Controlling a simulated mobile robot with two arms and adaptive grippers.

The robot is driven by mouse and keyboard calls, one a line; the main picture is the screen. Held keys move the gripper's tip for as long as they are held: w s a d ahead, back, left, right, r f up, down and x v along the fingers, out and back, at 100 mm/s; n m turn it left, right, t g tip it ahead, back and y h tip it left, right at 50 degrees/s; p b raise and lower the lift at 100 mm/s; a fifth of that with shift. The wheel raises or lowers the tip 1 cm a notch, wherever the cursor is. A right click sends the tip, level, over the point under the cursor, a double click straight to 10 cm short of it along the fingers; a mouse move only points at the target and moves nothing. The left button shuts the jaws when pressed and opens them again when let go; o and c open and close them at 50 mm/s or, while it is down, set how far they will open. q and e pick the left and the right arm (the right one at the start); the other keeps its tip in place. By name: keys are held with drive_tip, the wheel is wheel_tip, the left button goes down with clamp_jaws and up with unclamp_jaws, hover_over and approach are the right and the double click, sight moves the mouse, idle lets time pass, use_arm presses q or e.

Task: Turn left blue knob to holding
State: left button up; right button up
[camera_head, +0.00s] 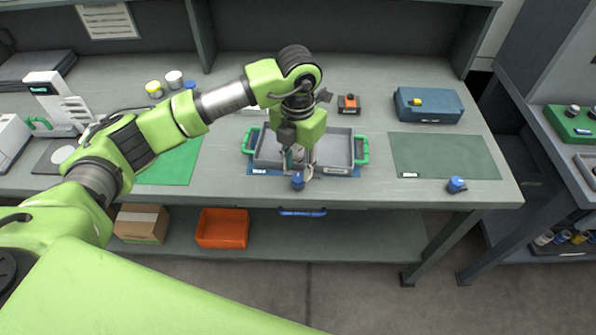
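A blue knob (298,183) stands at the front edge of the bench, in front of the grey tray. A second blue knob (456,185) is at the bench's front right, below the dark green mat. My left gripper (299,168) points down over the tray's front side, just behind and above the middle knob. Its fingers are small and partly covered; I cannot tell whether they are open or touch the knob. The knob's marks are too small to read. My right gripper is not in view.
The grey tray (338,149) with green handles lies on a blue mat. A blue case (428,104) and a small orange-and-black device (348,103) stand behind. The dark green mat (445,157) is bare. An orange bin (222,228) and cardboard box (141,224) sit on the lower shelf.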

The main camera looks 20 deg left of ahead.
sight(298, 178)
use_arm(q)
wheel_tip(298, 178, up, 9)
drive_tip(key=shift+f, duration=0.15)
idle(0.4)
